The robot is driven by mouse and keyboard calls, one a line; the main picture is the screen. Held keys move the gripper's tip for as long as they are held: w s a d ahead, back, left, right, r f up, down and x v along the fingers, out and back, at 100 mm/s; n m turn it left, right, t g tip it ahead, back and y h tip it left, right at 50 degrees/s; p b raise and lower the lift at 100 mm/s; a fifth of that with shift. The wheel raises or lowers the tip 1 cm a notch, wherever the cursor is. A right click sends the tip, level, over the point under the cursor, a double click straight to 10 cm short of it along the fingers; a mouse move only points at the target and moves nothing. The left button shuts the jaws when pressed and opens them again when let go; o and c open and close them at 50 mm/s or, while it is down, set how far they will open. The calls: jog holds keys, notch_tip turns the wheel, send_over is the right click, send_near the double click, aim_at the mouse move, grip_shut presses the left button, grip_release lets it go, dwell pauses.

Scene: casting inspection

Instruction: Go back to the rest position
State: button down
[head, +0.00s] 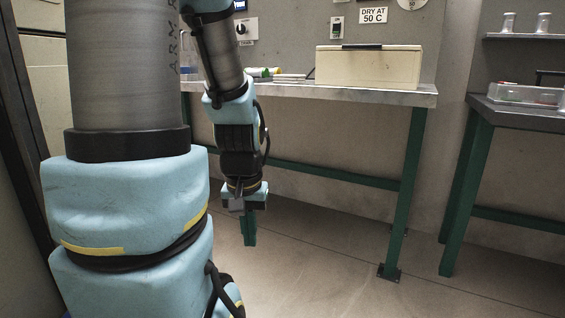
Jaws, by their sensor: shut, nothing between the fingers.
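My gripper (249,228) hangs at the end of my arm in the head view, pointing down over the floor in front of the workbench. Its fingers are dark green, shut together, with nothing held between them. The fingers sit below the level of the bench top and touch nothing that I can see. My pale blue arm with its grey tube fills the left side of the view and hides part of the bench.
A metal-topped bench (400,97) with green legs carries a cream box (369,68) and small items. A darker table (519,112) at right holds a clear tray (527,97). A shelf (530,36) above has glassware. The floor (330,270) between is clear.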

notch_tip(320, 180, up, 36)
jog(key=p, duration=3.4)
jog(key=shift+w+r, duration=0.15)
jog(key=shift+r, duration=0.05)
